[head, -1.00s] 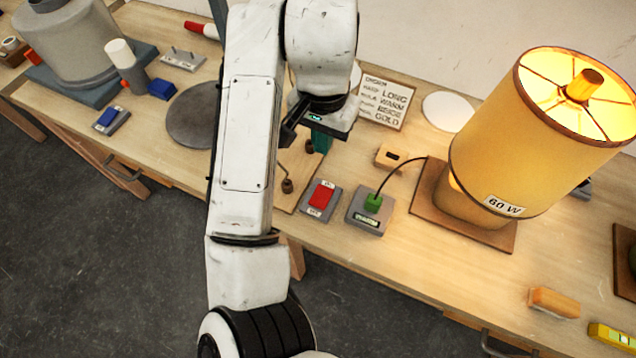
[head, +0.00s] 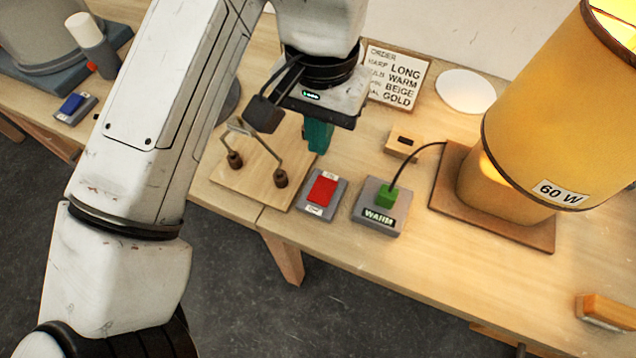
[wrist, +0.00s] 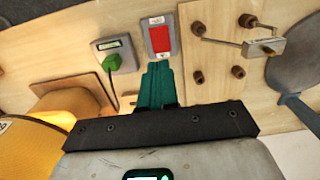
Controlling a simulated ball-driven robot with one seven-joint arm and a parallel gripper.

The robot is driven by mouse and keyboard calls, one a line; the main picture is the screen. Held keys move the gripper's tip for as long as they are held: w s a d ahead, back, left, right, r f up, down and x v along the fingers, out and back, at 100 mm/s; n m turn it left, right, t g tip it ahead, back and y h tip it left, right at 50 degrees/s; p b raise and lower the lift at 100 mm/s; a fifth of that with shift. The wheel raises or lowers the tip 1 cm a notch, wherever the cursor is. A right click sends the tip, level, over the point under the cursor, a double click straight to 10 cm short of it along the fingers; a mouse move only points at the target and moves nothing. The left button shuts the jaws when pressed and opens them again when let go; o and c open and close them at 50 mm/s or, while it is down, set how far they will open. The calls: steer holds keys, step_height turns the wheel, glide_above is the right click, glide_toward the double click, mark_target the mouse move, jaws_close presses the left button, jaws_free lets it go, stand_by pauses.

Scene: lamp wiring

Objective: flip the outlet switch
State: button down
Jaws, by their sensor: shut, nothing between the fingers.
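The outlet switch, a red rocker (head: 322,190) in a grey box with small white labels at both ends, sits on the bench. It also shows in the wrist view (wrist: 159,38). My gripper (head: 318,146), with teal fingers, is shut and empty, pointing down above and just behind the switch. In the wrist view the fingertips (wrist: 157,66) end at the switch box's near edge; contact cannot be told. To its right a grey outlet box (head: 376,222) reads WARM and holds a green plug (head: 387,195). Its black cord runs to the lit lamp (head: 540,130), marked 60 W.
A wooden board with pegs and bent metal arms (head: 255,175) lies left of the switch. An order card (head: 395,80) and a white disc (head: 465,91) are behind. A small wooden block (head: 402,145) lies near the cord. A blue switch (head: 74,106) is far left.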

mark_target(319, 196)
steer(key=f, duration=1.4)
steer(key=shift+s+b, duration=0.25)
steer(key=shift+b, duration=0.15)
steer(key=shift+f, duration=0.1)
steer(key=shift+s+a+f+t, duration=0.15)
steer(key=shift+f+t, duration=0.15)
steer(key=shift+t, duration=0.2)
